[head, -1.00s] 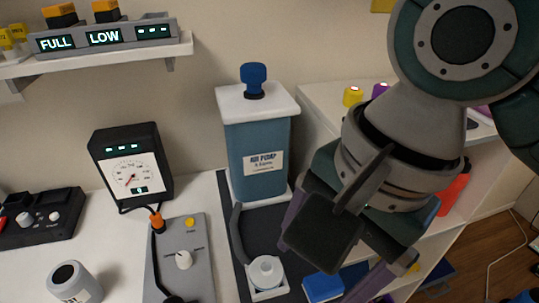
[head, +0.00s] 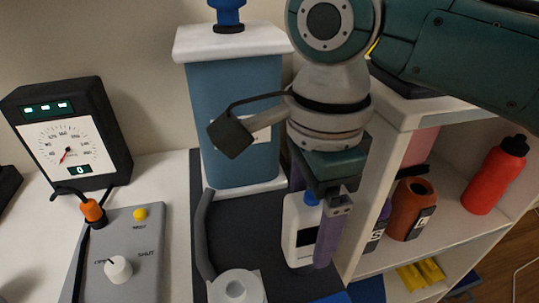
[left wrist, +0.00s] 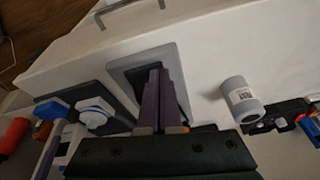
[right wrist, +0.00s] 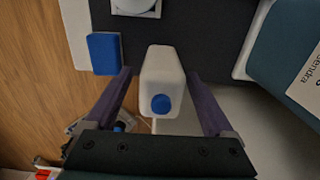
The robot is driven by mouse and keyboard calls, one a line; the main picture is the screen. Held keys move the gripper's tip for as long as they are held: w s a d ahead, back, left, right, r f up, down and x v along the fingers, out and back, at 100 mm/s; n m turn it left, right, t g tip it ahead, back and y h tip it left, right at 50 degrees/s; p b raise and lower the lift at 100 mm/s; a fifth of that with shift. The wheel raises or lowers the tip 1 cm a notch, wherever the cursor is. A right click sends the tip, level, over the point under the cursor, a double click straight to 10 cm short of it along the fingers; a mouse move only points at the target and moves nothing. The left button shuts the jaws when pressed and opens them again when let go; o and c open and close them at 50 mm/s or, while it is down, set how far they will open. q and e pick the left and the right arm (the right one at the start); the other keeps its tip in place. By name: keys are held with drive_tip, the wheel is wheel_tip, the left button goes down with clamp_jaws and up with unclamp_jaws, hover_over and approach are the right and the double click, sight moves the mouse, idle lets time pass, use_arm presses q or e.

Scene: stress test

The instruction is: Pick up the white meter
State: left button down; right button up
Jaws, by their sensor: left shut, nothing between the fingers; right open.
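The only meter is a black box with a white dial face (head: 68,148), upright at the left of the head view. A white bottle with a blue cap (head: 297,228) stands on the dark mat. My right gripper (head: 318,215) is far to the right of the meter. It is open, with its purple fingers on either side of the white bottle, which also shows in the right wrist view (right wrist: 162,62). Contact with the bottle is not clear. My left gripper (left wrist: 158,72) is shut and empty above a grey panel; it is outside the head view.
A grey control panel (head: 125,245) with a knob lies in front of the meter. A white holder (head: 237,288) and a blue block (right wrist: 104,53) are near the bottle. Shelves with a red bottle (head: 495,175) are at right.

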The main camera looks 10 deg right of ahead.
sight(306, 236)
wheel_tip(306, 236, down, 4)
drive_tip(key=shift+r+b, duration=0.15)
drive_tip(key=shift+b, duration=0.2)
drive_tip(key=shift+c, duration=0.2)
clamp_jaws()
